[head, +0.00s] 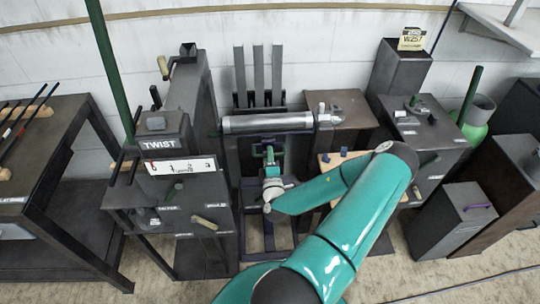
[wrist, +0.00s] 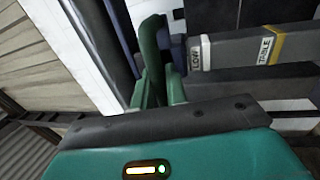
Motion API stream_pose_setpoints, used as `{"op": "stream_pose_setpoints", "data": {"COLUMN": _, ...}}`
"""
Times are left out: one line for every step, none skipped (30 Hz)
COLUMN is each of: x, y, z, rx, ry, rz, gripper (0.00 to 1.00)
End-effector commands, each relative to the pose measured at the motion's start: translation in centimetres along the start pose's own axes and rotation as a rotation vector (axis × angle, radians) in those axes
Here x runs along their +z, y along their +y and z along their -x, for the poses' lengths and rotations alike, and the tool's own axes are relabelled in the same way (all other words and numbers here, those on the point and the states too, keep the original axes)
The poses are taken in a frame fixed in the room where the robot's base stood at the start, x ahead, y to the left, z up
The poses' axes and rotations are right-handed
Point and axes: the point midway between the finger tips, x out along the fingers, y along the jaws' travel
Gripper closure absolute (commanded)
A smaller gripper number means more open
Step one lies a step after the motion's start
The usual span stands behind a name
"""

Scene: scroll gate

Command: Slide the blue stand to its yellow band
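My gripper (head: 270,165) is in front of the dark blue stand (head: 270,244), under a silver roller, in the head view. In the wrist view my gripper's fingers (wrist: 158,88) stand on either side of an upright dark green handle (wrist: 153,50). I cannot tell whether they press on it. A dark blue upright (wrist: 120,35) shows just left of the handle. The yellow band (wrist: 278,44) is on a grey rail to the right, apart from the handle, beside a label reading TABLE. A LOW label (wrist: 195,55) is nearer. My gripper hides the handle's lower end.
The silver roller (head: 268,123) lies across the top of the frame. A dark cabinet marked TWIST (head: 160,144) stands close on the left. A wooden board (head: 335,162) with small blue pieces is to the right, partly behind my arm. Carpet shows in front.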

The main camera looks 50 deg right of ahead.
Motion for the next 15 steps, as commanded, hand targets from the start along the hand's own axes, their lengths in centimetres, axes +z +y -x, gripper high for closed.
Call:
{"op": "stream_pose_setpoints", "data": {"x": 0.0, "y": 0.0, "z": 0.0, "rx": 0.000, "ry": 0.000, "rz": 0.000, "gripper": 1.00}}
{"op": "stream_pose_setpoints", "data": {"x": 0.0, "y": 0.0, "z": 0.0, "rx": 0.000, "ry": 0.000, "rz": 0.000, "gripper": 1.00}}
{"op": "stream_pose_setpoints", "data": {"x": 0.0, "y": -0.1, "z": 0.0, "rx": -0.001, "ry": 0.000, "rz": 0.000, "gripper": 1.00}}
{"op": "stream_pose_setpoints", "data": {"x": 0.0, "y": -0.2, "z": 0.1, "rx": -0.001, "ry": 0.000, "rz": 0.000, "gripper": 1.00}}
{"op": "stream_pose_setpoints", "data": {"x": 0.0, "y": -0.4, "z": 0.1, "rx": -0.001, "ry": 0.000, "rz": -0.001, "gripper": 1.00}}
{"op": "stream_pose_setpoints", "data": {"x": 0.0, "y": -0.9, "z": 0.2, "rx": -0.002, "ry": -0.001, "rz": -0.001, "gripper": 1.00}}
{"op": "stream_pose_setpoints", "data": {"x": 0.0, "y": -1.3, "z": 0.2, "rx": -0.003, "ry": -0.001, "rz": -0.002, "gripper": 1.00}}
{"op": "stream_pose_setpoints", "data": {"x": 0.0, "y": -1.8, "z": 0.3, "rx": -0.003, "ry": -0.001, "rz": -0.002, "gripper": 1.00}}
{"op": "stream_pose_setpoints", "data": {"x": 0.0, "y": -2.5, "z": 0.5, "rx": -0.005, "ry": -0.003, "rz": -0.001, "gripper": 1.00}}
{"op": "stream_pose_setpoints", "data": {"x": 0.0, "y": -3.0, "z": 0.6, "rx": -0.005, "ry": -0.002, "rz": -0.002, "gripper": 1.00}}
{"op": "stream_pose_setpoints", "data": {"x": 0.0, "y": -3.4, "z": 0.6, "rx": -0.004, "ry": -0.002, "rz": -0.002, "gripper": 1.00}}
{"op": "stream_pose_setpoints", "data": {"x": 0.0, "y": -3.9, "z": 0.7, "rx": -0.003, "ry": -0.001, "rz": -0.002, "gripper": 1.00}}
{"op": "stream_pose_setpoints", "data": {"x": 0.0, "y": -4.2, "z": 0.8, "rx": -0.004, "ry": -0.001, "rz": -0.001, "gripper": 1.00}}
{"op": "stream_pose_setpoints", "data": {"x": 0.0, "y": -4.5, "z": 0.9, "rx": -0.003, "ry": -0.001, "rz": -0.001, "gripper": 1.00}}
{"op": "stream_pose_setpoints", "data": {"x": 0.0, "y": -4.7, "z": 0.9, "rx": -0.003, "ry": -0.001, "rz": 0.000, "gripper": 1.00}}
